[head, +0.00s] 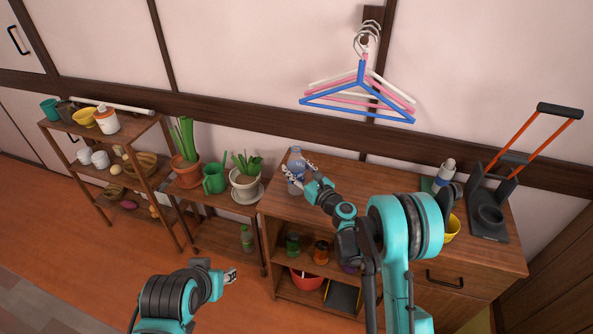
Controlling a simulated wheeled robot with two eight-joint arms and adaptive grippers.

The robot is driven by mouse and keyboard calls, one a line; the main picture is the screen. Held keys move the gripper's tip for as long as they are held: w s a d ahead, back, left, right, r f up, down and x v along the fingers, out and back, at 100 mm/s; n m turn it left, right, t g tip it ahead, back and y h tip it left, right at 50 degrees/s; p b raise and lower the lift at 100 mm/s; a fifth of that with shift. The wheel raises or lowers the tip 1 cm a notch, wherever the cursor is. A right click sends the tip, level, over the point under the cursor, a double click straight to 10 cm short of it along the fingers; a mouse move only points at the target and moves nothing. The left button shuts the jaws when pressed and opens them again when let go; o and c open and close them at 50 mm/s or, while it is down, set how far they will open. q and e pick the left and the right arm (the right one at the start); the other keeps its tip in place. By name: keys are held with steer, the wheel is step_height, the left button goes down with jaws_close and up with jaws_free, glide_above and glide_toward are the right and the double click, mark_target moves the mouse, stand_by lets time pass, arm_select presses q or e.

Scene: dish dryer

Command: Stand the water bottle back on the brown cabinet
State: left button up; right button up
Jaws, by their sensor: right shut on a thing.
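The water bottle (296,160) is clear and bluish, and looks upright at the back left of the brown cabinet's top (385,180). My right gripper (299,181) is shut on the bottle, reaching it from the right and front. The fingers cover part of the bottle's lower half, and I cannot tell whether its base touches the cabinet top. My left gripper (230,276) is low in front of the shelves, away from the bottle. It is too small to tell whether its jaws are open.
Potted plants (246,184) and a green watering can (214,179) stand on a lower shelf left of the cabinet. A yellow bowl (452,228) and a black hand cart (490,217) are at the right. Hangers (360,92) hang above. The cabinet top's middle back is clear.

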steer(key=shift+r, duration=0.1)
steer(key=shift+f, duration=0.2)
steer(key=o, duration=1.2)
steer(key=shift+o, duration=0.3)
steer(key=shift+r, duration=0.1)
